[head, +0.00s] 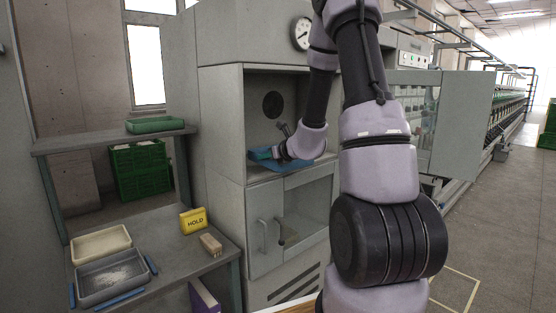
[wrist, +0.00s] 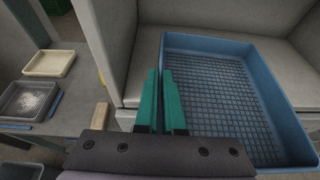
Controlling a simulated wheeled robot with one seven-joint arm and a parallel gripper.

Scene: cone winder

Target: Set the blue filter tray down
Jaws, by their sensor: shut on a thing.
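The blue filter tray (wrist: 225,105) has a mesh-like grid floor and raised walls. In the wrist view it fills the right side, with its left wall between the two teal fingers of my gripper (wrist: 161,78). My gripper is shut on that wall. In the head view the tray (head: 304,165) is inside the open bay of the grey cabinet, low over the bay floor, partly hidden by my gripper (head: 264,154) and wrist. It looks roughly level. I cannot tell whether its underside touches the bay floor.
The cabinet's side wall (head: 220,130) stands left of the bay. On the bench are a cream tray (head: 100,244), a grey tray of pale granules (head: 112,277), a yellow HOLD sign (head: 194,220) and a wooden block (head: 211,245). A green tray (head: 155,125) lies on the upper shelf.

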